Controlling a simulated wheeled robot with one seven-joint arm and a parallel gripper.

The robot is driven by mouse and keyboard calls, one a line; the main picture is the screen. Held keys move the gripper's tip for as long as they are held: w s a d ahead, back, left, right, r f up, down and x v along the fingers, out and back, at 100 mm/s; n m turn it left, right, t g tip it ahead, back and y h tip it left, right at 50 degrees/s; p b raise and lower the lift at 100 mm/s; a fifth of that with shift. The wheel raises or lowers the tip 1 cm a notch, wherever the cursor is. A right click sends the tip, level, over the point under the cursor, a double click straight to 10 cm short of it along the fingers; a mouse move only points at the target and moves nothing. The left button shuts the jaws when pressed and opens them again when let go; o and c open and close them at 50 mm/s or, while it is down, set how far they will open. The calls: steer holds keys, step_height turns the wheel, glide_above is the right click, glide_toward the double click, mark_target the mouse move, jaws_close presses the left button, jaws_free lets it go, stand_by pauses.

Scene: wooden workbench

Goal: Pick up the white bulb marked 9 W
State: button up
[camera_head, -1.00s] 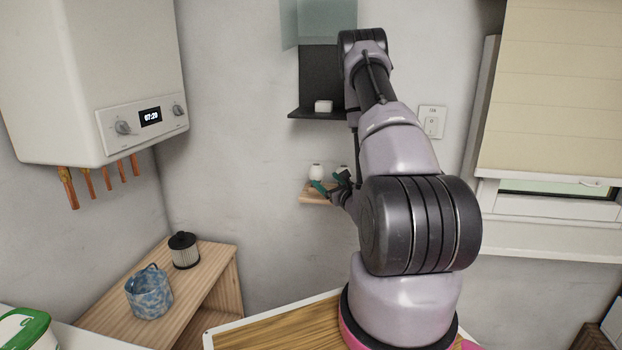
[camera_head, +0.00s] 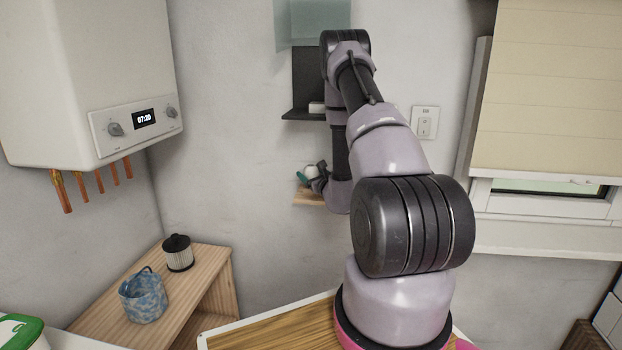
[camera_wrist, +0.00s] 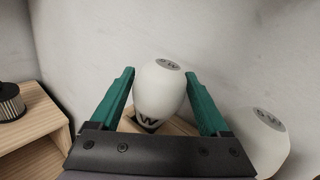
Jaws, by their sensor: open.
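A white bulb (camera_wrist: 158,92) stands on a small wooden wall shelf (camera_wrist: 178,127) in the wrist view. A dark W shows low on its near side; the small mark on its top is too small to read surely. My gripper (camera_wrist: 159,74) is open, with one green finger on each side of this bulb and gaps between. A second white bulb (camera_wrist: 262,143) stands to the right, outside the right finger, with an unreadable mark on top. In the head view, my gripper (camera_head: 312,180) is at the shelf (camera_head: 307,197), and one white bulb (camera_head: 311,170) partly shows behind it.
A dark wall shelf (camera_head: 300,114) is above the small shelf. Below left, a wooden bench (camera_head: 205,262) carries a black-topped filter (camera_head: 178,253) and a blue patterned basket (camera_head: 143,296). A boiler (camera_head: 75,80) hangs at the left.

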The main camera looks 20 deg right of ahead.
steer(key=c, duration=1)
